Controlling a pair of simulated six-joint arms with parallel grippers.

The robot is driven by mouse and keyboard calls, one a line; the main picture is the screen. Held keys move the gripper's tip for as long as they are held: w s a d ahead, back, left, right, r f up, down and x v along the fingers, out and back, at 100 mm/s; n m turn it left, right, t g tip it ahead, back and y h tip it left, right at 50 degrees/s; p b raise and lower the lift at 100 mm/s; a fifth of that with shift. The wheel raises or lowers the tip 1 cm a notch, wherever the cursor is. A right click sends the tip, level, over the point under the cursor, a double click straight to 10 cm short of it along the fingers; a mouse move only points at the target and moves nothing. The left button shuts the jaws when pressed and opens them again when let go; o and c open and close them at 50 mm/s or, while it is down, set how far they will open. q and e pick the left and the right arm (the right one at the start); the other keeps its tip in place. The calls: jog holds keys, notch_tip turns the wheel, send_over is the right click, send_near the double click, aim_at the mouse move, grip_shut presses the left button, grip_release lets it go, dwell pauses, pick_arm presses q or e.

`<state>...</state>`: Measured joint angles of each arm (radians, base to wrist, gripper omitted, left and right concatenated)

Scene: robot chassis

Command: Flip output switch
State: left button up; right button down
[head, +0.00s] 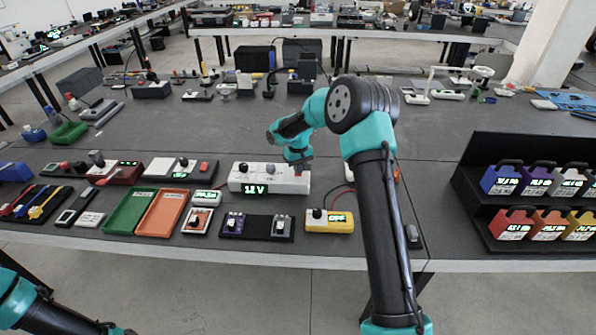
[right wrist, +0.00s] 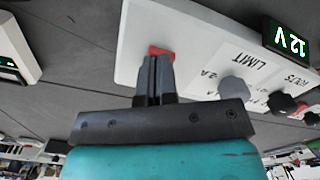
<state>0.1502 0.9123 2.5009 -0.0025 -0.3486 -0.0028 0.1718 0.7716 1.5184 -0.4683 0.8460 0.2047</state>
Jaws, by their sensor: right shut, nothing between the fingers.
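The white power supply (head: 240,183) stands on the grey bench in the middle, with a lit "12 V" display; it also shows upside down in the right wrist view (right wrist: 190,50). My right gripper (head: 300,172) is at the right end of the supply. In the right wrist view its fingers (right wrist: 156,62) are shut and empty, with tips at the red switch and partly covering it. I cannot tell whether they touch. My left gripper is out of view.
Green (head: 130,211) and orange (head: 161,213) trays lie to the left. A black rack (head: 480,215) with coloured packs stands right.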

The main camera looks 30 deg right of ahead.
jog(key=shift+f, duration=0.25)
jog(key=shift+r, duration=3.5)
